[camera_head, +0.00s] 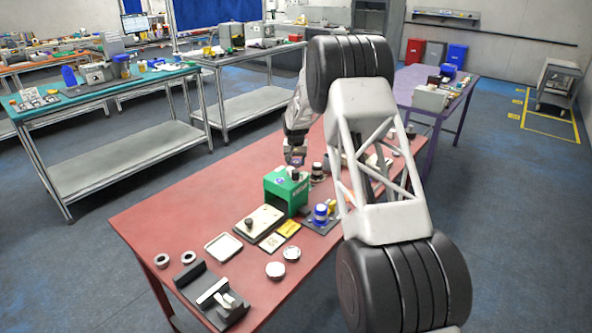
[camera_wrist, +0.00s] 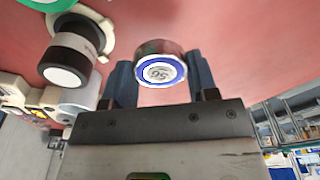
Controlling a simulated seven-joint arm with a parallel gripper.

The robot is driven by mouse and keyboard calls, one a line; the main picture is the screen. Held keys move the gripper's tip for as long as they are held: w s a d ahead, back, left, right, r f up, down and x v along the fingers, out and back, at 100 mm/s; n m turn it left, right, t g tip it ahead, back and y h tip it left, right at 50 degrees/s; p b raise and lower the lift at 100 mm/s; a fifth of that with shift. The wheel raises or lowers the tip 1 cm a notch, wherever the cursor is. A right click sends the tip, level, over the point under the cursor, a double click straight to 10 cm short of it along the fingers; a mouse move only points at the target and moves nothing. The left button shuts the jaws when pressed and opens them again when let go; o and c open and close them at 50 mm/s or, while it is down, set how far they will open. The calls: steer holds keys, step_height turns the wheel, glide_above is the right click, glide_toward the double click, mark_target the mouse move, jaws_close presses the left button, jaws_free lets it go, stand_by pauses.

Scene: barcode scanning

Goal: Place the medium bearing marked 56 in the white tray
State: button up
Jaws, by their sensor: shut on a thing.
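My gripper (camera_wrist: 161,82) is shut on a round bearing (camera_wrist: 160,70) in the wrist view, with one dark finger on each side. The bearing has a dark metal rim and a white face with a blue ring. Its printed number appears upside down and looks like 56. In the head view my gripper (camera_head: 295,159) is above the red table, behind the green box, and the bearing is too small there to make out clearly. The white tray (camera_head: 223,247), shallow and square, lies on the near left part of the table, well away from my gripper, with nothing visible in it.
The green box (camera_head: 286,192) stands between my gripper and the tray. A beige plate with a knob (camera_head: 257,226) is beside the tray. Two metal rings (camera_head: 175,258), two silver discs (camera_head: 283,262) and a dark fixture (camera_head: 213,297) lie nearer.

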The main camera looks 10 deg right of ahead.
mark_target(296, 164)
steer(key=shift+f, duration=0.25)
steer(key=shift+f, duration=1.8)
steer(key=shift+f, duration=0.1)
steer(key=o, duration=1.1)
steer(key=shift+c, duration=0.2)
steer(key=r, duration=0.7)
steer(key=s+r, duration=0.1)
steer(key=r, duration=0.2)
steer(key=shift+s+a+r, duration=0.1)
steer(key=shift+a+r, duration=0.05)
steer(key=shift+r, duration=0.25)
steer(key=shift+s+r, duration=0.1)
steer(key=shift+r, duration=0.55)
